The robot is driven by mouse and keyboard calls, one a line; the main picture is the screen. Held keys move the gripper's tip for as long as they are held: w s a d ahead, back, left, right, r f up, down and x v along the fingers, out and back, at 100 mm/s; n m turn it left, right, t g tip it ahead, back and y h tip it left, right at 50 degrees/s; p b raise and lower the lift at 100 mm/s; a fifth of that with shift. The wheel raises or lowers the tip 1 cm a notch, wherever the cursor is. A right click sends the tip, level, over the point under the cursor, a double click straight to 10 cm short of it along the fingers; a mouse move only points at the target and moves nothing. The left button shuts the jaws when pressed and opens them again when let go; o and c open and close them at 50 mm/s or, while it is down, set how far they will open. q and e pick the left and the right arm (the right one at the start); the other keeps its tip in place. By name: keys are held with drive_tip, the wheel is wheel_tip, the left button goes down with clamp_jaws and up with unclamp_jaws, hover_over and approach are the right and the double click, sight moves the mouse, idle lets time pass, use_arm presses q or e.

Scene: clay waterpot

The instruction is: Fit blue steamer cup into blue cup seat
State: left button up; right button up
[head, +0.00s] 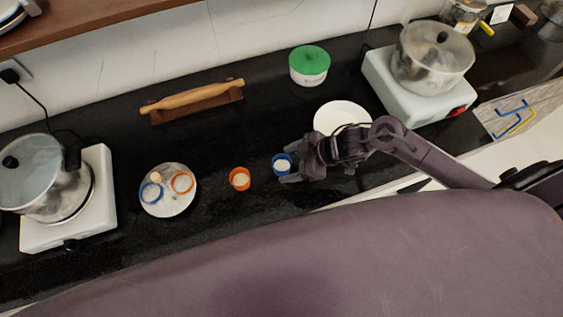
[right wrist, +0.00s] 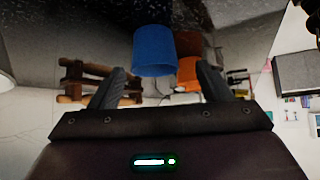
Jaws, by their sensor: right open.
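The blue steamer cup (head: 282,163), with white contents, stands upright on the black counter. My right gripper (head: 287,163) is open beside it, coming from the right, with its fingertips near the cup's sides. In the right wrist view the blue cup (right wrist: 155,50) shows between and just beyond the two open fingers (right wrist: 163,80); I see no clear contact. The blue cup seat (head: 151,193) is a blue ring on a round plate (head: 165,208) at the left, beside an orange ring (head: 182,183). My left gripper is not in view.
An orange cup (head: 240,179) stands left of the blue cup. A white plate (head: 342,117), a green-lidded jar (head: 310,66) and a rolling pin on a stand (head: 196,98) are behind. Pots on stoves stand at left (head: 42,180) and right (head: 432,58). Bare counter separates the orange cup and round plate.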

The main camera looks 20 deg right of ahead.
sight(274, 164)
drive_tip(key=x, duration=0.1)
drive_tip(key=p+x, duration=0.1)
drive_tip(key=shift+w+a+f, duration=0.1)
drive_tip(key=shift+w+a, duration=0.2)
drive_tip(key=shift+w, duration=0.1)
drive_tip(key=shift+x, duration=1.15)
drive_tip(key=shift+d, duration=0.1)
drive_tip(key=c, duration=1)
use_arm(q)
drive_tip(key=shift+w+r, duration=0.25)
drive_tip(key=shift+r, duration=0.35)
use_arm(e)
drive_tip(key=shift+c, duration=0.2)
